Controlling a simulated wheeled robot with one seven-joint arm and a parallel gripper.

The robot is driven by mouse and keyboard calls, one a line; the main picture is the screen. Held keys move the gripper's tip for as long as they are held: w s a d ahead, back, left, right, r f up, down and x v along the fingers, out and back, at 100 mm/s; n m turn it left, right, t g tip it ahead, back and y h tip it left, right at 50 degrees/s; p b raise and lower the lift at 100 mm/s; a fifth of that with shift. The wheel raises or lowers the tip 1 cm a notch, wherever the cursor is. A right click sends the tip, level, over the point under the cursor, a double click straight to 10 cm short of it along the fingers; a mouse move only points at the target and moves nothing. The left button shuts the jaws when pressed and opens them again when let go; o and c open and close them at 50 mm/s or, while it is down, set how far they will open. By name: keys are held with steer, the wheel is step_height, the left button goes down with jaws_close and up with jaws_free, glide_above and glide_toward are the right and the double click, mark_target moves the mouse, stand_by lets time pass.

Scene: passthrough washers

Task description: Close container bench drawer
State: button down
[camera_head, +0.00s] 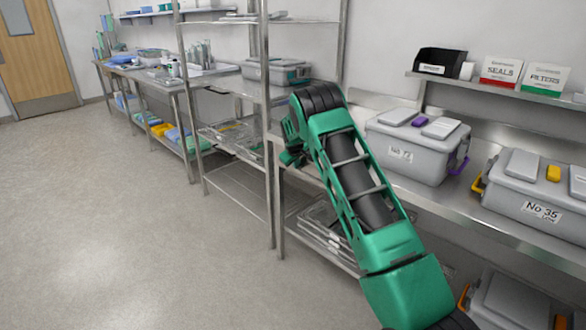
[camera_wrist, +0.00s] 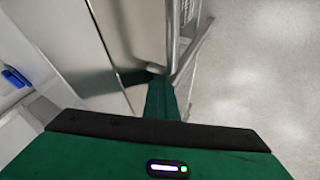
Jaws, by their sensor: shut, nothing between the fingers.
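The stainless steel container bench (camera_head: 480,220) runs along the right of the head view, with lidded grey containers on its top. I cannot make out its drawer for certain; my green arm crosses in front of the bench's left part. My gripper (camera_head: 290,157) shows only in part in the head view, at the bench's left end near the shelf rack. In the wrist view my gripper (camera_wrist: 158,95) is shut and empty, its narrow green fingers beside a shiny steel panel (camera_wrist: 130,35). Whether the fingertips touch the steel cannot be told.
A grey container (camera_head: 410,150) and another labelled No 35 (camera_head: 535,192) stand on the bench. A metal shelf rack (camera_head: 268,120) stands close to my gripper; its posts (camera_wrist: 172,30) show in the wrist view. Open floor (camera_head: 110,220) lies to the left.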

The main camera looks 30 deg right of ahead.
steer(key=s+a+r, duration=0.6)
steer(key=a+r, duration=0.1)
steer(key=r, duration=0.1)
steer(key=s+d+r+m+g, duration=0.15)
steer(key=s+r, duration=0.25)
steer(key=s, duration=0.6)
steer(key=s+d+r+m+g+y, duration=0.15)
steer(key=s+r, duration=0.25)
steer(key=s, duration=0.6)
steer(key=s+d+r+m+g, duration=0.1)
steer(key=s+d+r+m, duration=0.15)
steer(key=s, duration=0.75)
steer(key=s+a+m, duration=0.1)
steer(key=s+a, duration=0.1)
steer(key=s, duration=0.9)
steer(key=s+a+m+g+y, duration=0.1)
steer(key=s+a, duration=0.2)
steer(key=s, duration=0.8)
steer(key=s+a+m+g+y, duration=0.1)
steer(key=s+a, duration=0.2)
steer(key=s, duration=0.9)
steer(key=shift+f+m, duration=0.35)
steer(key=shift+y, duration=0.25)
